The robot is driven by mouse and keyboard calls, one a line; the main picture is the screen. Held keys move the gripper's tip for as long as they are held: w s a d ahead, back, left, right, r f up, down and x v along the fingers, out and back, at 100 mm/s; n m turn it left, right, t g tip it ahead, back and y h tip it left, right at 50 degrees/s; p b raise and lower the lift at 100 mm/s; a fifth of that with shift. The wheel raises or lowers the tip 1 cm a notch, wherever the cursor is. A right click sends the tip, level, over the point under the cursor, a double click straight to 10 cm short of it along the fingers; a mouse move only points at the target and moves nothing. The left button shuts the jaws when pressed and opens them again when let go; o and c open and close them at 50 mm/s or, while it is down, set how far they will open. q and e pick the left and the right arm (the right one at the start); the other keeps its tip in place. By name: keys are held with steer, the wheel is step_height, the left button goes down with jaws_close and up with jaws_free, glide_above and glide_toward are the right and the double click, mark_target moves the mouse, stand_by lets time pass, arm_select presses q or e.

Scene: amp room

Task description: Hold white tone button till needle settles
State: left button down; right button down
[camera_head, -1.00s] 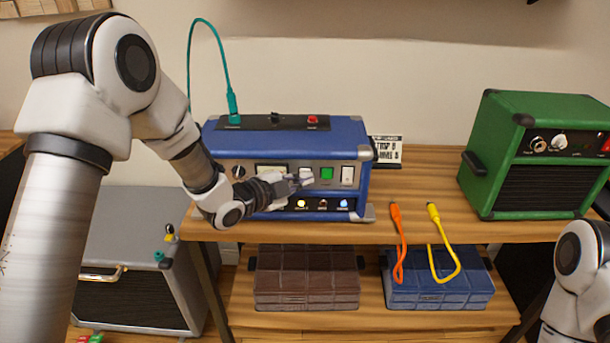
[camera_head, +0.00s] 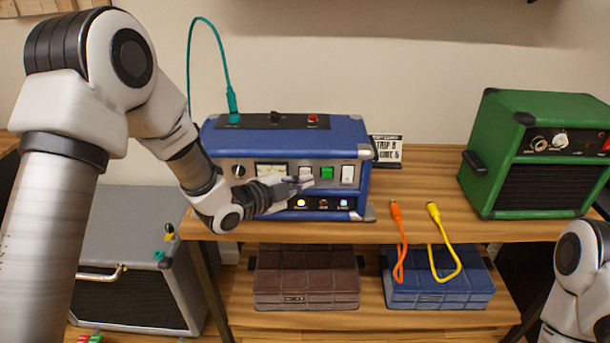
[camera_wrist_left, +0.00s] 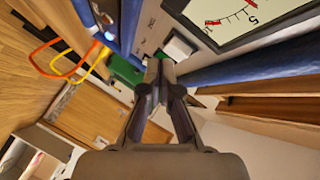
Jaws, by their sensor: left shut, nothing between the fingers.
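The blue amp (camera_head: 285,145) stands on the wooden shelf. Its white button (camera_head: 306,172) sits between the needle meter (camera_head: 271,170) and a green button (camera_head: 327,173). My left gripper (camera_head: 309,183) is shut and empty, its tips just below the white button. In the left wrist view the shut fingertips (camera_wrist_left: 159,68) are close to the white button (camera_wrist_left: 180,47); I cannot tell whether they touch it. The meter (camera_wrist_left: 237,18) is partly cut off there, showing a red scale and a 5; the needle's position is unclear. My right gripper is out of view.
A white switch (camera_head: 348,174) is right of the green button. A green amp (camera_head: 535,150) stands at the right. Orange (camera_head: 397,240) and yellow (camera_head: 440,245) cables hang over the shelf's front edge. A teal cable (camera_head: 232,102) rises from the blue amp's top.

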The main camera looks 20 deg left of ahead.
arm_select(q)
steer(key=shift+s+d, duration=0.1)
steer(key=shift+s, duration=0.15)
steer(key=s, duration=0.2)
steer(key=s+d+b, duration=0.1)
steer(key=s, duration=0.1)
steer(key=shift+s+d, duration=0.2)
steer(key=shift+s, duration=0.2)
